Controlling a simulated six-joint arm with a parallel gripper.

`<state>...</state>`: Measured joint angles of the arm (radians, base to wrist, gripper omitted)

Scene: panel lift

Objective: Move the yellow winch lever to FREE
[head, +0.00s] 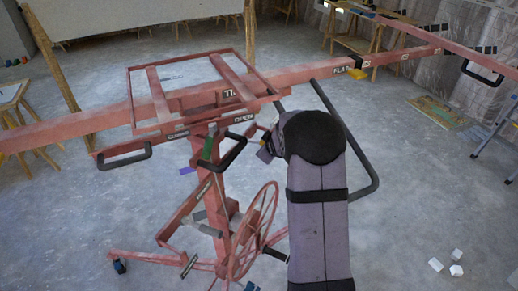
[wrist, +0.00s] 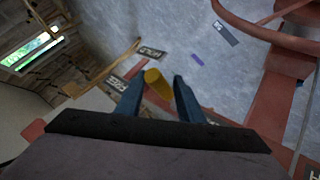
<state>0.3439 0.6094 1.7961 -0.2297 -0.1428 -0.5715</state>
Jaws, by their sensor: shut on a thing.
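The yellow winch lever (wrist: 157,83) shows in the wrist view as a short rounded yellow end between the two blue fingers of my gripper (wrist: 158,90). My gripper is shut on it. A label that seems to read HOLD (wrist: 150,54) is just beyond the lever, and another label, perhaps FREE (wrist: 117,88), is to its left, partly behind a finger. In the head view my gripper (head: 265,148) is beside the red mast of the panel lift (head: 203,150). The lever is not visible there, hidden by my gripper and arm.
A red spoked wheel (head: 252,232) is low on the mast. Black handles (head: 232,152) and a long dark bar (head: 345,125) are close around my arm. A red cradle frame (head: 190,85) spans above. Open grey floor (head: 420,190) lies to the right.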

